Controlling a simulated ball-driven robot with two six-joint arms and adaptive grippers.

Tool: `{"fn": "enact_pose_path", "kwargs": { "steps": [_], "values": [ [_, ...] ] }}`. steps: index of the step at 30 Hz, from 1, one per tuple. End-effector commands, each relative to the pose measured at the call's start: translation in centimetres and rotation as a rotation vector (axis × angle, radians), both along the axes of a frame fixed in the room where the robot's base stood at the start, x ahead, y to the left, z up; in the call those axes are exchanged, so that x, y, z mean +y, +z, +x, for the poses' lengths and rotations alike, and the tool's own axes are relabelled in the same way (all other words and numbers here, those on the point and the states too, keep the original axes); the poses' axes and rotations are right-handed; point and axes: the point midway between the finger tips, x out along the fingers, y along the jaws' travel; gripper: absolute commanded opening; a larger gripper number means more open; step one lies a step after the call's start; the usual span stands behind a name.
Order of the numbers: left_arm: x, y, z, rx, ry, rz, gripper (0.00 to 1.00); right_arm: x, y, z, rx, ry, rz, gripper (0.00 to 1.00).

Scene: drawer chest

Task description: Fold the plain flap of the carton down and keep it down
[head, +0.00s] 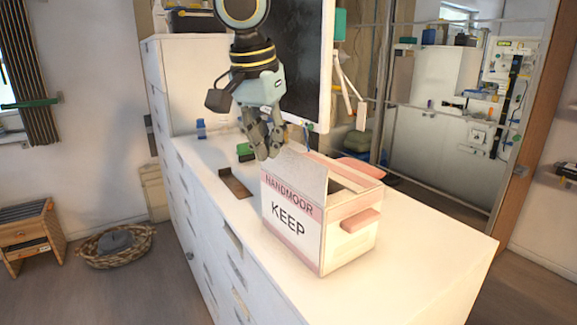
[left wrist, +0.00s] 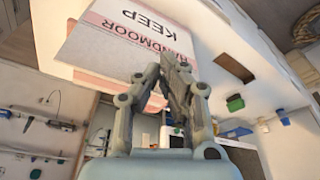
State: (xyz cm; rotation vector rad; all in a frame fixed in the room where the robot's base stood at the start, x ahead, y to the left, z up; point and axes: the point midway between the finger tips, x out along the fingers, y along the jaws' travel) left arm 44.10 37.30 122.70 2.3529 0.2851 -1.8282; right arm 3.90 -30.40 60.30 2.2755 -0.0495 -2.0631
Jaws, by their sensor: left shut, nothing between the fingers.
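The carton (head: 292,236) stands on the white chest top, with pink bands and the words "HANDMOOR" and "KEEP" on its front. Its plain pale flap (head: 303,174) stands raised at the front top edge, and the opening behind it partly shows. My left gripper (head: 266,152) is shut and empty, close by the flap's upper left end; I cannot tell whether it touches. In the left wrist view, the carton's lettered face (left wrist: 140,20) appears upside down beyond the shut left fingers (left wrist: 172,62). My right gripper is not in view.
The white chest top (head: 420,240) is clear to the right of the carton. A dark recess (head: 235,183) lies to its left, with small green and blue items (head: 201,129) behind. A basket (head: 117,245) sits on the floor.

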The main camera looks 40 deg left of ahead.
Motion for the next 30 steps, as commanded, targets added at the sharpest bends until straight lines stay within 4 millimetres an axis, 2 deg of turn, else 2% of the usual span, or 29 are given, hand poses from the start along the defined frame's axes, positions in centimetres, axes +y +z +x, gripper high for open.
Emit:
{"fn": "enact_pose_path", "kwargs": {
  "steps": [8,19,30],
  "values": [
    [0.0,-0.4,0.0,0.0,0.0,0.0,0.0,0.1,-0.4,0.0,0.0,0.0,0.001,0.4],
    [0.0,-3.5,0.0,0.001,0.0,0.0,0.0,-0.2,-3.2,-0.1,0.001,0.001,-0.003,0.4],
    [0.1,-3.5,0.0,0.0,0.0,0.0,0.0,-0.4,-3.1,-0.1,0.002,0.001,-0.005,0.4]
  ]
}}
